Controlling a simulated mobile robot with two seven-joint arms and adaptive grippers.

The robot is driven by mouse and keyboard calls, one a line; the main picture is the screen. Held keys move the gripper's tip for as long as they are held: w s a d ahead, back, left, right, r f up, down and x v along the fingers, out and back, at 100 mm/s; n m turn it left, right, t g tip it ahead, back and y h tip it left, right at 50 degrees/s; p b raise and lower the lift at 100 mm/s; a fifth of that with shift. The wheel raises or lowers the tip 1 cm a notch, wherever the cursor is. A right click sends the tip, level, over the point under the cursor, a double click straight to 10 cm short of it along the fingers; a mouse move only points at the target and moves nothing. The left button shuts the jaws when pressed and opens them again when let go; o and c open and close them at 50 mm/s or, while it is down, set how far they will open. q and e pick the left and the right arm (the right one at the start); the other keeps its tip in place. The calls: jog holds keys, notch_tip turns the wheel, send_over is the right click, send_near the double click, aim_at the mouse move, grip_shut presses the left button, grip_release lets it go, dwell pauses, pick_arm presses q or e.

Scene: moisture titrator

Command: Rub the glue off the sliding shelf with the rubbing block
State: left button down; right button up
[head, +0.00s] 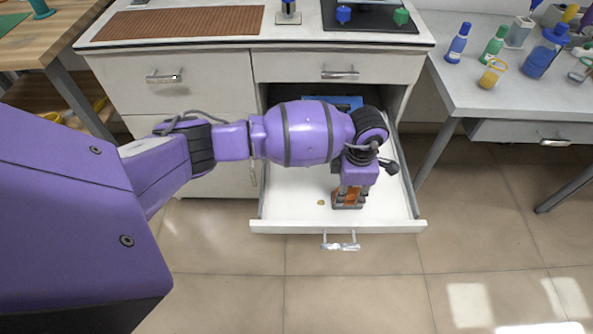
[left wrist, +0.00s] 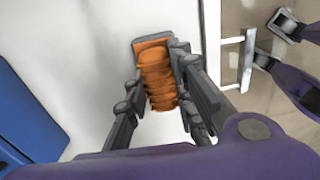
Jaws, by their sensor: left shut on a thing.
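The sliding shelf (head: 290,210) is pulled out of the cabinet; its white floor also fills much of the left wrist view (left wrist: 90,50). A small yellowish glue spot (head: 321,202) is on it, left of the rubbing block in the head view. The rubbing block (head: 347,197) has a ridged orange grip on a grey base and stands upright on the shelf. My left gripper (left wrist: 160,85) is shut on its orange grip from above. I cannot make out glue in the left wrist view. My right gripper (left wrist: 274,42) shows there at the upper right, fingers apart and empty.
A blue object (head: 348,102) sits at the back of the shelf, partly hidden by my left arm. The shelf has raised rims and a front handle (head: 341,246). A side table (head: 500,95) with bottles stands to the right. The floor in front is clear.

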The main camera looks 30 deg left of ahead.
pick_arm(q)
jog(key=shift+s+a, duration=0.25)
jog(key=shift+a, duration=0.1)
jog(key=shift+s+a+p, duration=0.55)
jog(key=shift+a, duration=0.3)
jog(key=shift+s+a+p, duration=0.4)
jog(key=shift+s+a, duration=0.15)
jog(key=shift+a, duration=0.3)
jog(key=shift+s+a+p, duration=0.4)
jog(key=shift+s+a, duration=0.2)
jog(key=shift+a, duration=0.25)
jog(key=shift+s+a, duration=0.4)
jog(key=shift+a, duration=0.05)
